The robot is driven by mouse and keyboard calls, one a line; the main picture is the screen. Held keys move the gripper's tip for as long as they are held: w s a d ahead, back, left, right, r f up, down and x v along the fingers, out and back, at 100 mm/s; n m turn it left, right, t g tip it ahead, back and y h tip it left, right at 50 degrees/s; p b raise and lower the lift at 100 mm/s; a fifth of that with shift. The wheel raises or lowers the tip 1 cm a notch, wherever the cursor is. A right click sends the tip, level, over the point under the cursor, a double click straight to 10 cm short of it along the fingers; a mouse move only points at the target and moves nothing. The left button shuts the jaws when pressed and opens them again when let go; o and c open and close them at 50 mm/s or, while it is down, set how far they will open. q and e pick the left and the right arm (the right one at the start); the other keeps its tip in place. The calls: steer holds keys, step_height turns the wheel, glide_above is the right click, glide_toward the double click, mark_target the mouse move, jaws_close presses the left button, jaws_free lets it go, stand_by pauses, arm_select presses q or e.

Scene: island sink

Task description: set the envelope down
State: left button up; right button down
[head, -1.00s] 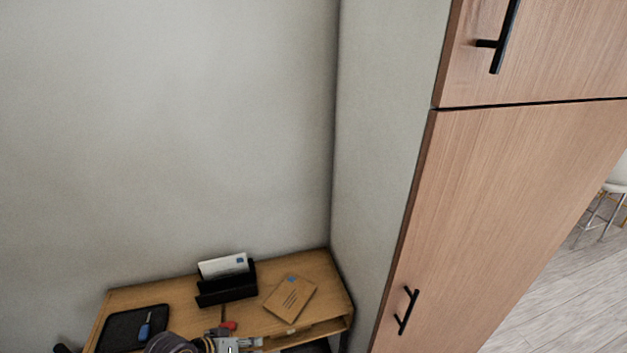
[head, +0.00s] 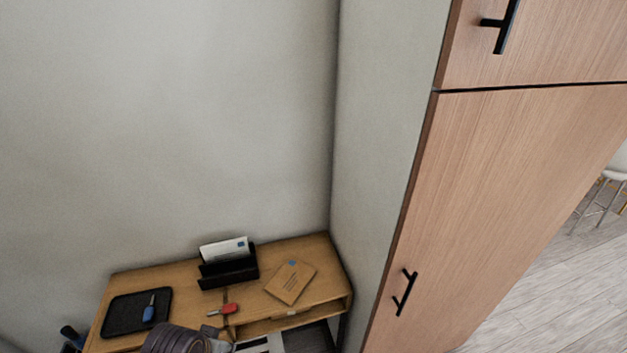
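A brown envelope (head: 291,282) with a blue stamp lies flat on the right part of the wooden desk top (head: 180,278). Nothing touches it from above. A white envelope (head: 225,249) with a blue mark stands in the black letter holder (head: 229,271), left of the brown one. Part of my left gripper (head: 214,338) shows at the bottom edge, in front of the desk and apart from the brown envelope. Its fingers are mostly cut off, so I cannot tell whether it is open. My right gripper is not in view.
A black tray (head: 122,318) with a blue-handled tool (head: 149,309) lies at the desk's left. A red key-like object (head: 229,309) lies near the front edge. A tall wooden cabinet (head: 500,190) and a wall stand close on the right.

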arm_select(q)
step_height(320, 180, down, 33)
steer(key=s+g, duration=0.1)
steer(key=s, duration=0.2)
steer(key=s+a+f, duration=0.2)
steer(key=s+f, duration=0.8)
steer(key=s, duration=0.1)
steer(key=s+a+f+g+b, duration=0.1)
steer(key=s+a+f, duration=0.1)
steer(key=s+f, duration=0.9)
steer(key=shift+s+a+f+g+b, duration=0.15)
steer(key=shift+a+f+g+b, duration=0.05)
steer(key=shift+g+b, duration=0.1)
